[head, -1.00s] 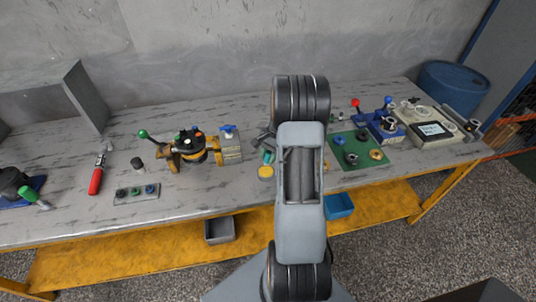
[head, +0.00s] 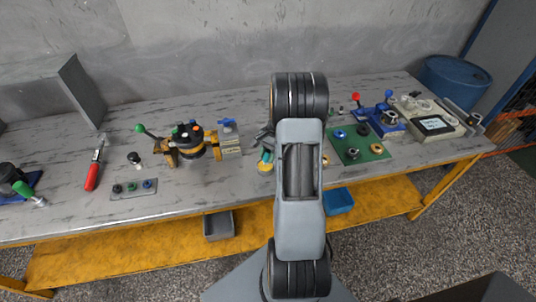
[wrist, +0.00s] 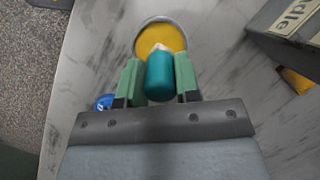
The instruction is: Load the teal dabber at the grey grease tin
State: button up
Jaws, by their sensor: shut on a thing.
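The teal dabber (wrist: 160,78) is between the green fingers of my gripper (wrist: 160,82), which is shut on it. Its pale tip points at the yellow grease in the round grey tin (wrist: 140,42). The tip overlaps the grease in the wrist view; I cannot tell whether it touches. In the head view the dabber (head: 267,155) is right above the tin (head: 265,168), and my arm hides part of the area.
A valve assembly with coloured knobs (head: 189,140) stands left of the tin. A green mat with rings (head: 350,155) lies right of my arm.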

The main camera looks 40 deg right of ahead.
aim_at(268, 151)
jog(key=shift+f+b, duration=0.3)
jog(key=shift+f, duration=0.3)
dwell(1.3)
jog(key=shift+r, duration=0.15)
jog(key=shift+r+p, duration=2.6)
jog(key=shift+r, duration=0.85)
